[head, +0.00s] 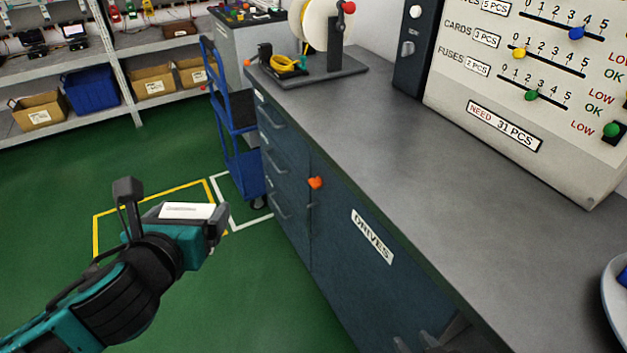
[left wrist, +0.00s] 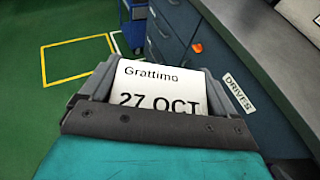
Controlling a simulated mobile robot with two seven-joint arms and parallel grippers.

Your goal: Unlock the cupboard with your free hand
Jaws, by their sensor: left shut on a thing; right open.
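The cupboard (head: 345,275) is a dark blue door under the grey worktop, with a "DRIVES" label (head: 372,236). An orange knob (head: 316,182) sits at its upper left corner; it also shows in the left wrist view (left wrist: 197,47). Whether the door is locked cannot be told. My left gripper (head: 215,225) is shut on a white card (head: 187,211), left of the cupboard and apart from it. In the left wrist view the card (left wrist: 160,90) reads "Grattimo 27 OCT". My right gripper (head: 428,341) shows only grey fingertips at the bottom edge, open, before the door's lower right part.
Drawers (head: 272,160) stand left of the cupboard. The worktop (head: 400,140) carries a spool stand (head: 325,68) and a panel with sliders (head: 540,80). A blue trolley (head: 238,150) stands behind the drawers. Green floor at left is clear.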

